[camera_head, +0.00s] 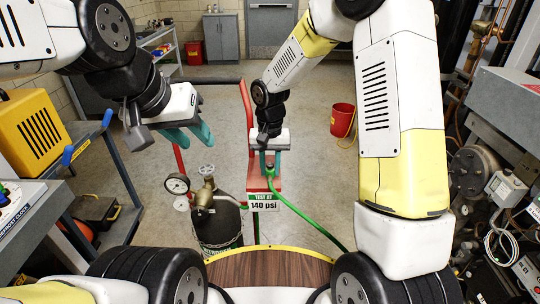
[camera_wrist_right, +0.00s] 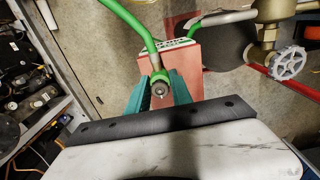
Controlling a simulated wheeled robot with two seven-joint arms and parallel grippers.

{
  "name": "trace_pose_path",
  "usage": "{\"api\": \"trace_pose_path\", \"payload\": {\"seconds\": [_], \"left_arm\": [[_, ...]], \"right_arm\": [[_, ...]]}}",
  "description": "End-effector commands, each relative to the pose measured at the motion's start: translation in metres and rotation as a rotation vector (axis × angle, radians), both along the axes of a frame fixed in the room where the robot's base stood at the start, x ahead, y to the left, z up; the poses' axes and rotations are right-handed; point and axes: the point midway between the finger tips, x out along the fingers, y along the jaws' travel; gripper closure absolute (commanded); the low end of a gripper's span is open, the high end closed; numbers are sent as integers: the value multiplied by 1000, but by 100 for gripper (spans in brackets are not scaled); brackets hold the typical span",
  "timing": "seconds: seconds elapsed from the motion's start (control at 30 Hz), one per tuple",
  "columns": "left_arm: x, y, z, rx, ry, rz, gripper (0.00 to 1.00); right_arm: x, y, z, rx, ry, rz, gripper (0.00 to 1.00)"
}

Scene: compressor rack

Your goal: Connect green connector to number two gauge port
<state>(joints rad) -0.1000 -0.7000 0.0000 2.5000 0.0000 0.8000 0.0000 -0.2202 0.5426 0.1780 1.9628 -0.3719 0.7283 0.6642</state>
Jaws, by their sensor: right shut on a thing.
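The green connector (camera_head: 268,171) sits at the end of a green hose (camera_head: 300,222), above a red ledge of the hand truck. My right gripper (camera_head: 270,158) is shut on it from above. No port marked as number two can be made out.
A dark gas cylinder (camera_head: 217,222) with a round gauge (camera_head: 177,184) stands left of a "TEST AT 140 psi" sign (camera_head: 264,202) on the red hand truck. Carts flank the left side. Compressor equipment (camera_head: 474,172) fills the right side. Open floor lies beyond.

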Motion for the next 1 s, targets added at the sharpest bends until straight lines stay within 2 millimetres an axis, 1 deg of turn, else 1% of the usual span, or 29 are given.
{"api": "trace_pose_path", "payload": {"seconds": [0.5, 0.87, 1.0], "left_arm": [[0, 0, 0, 0, 0, 0, 64], [0, 0, 0, 0, 0, 0, 64], [0, 0, 0, 0, 0, 0, 64]], "right_arm": [[0, 0, 27, 1, -2, 0, 100], [0, 0, 30, 0, -1, 0, 100], [1, 1, 42, 1, -4, 1, 100]]}}
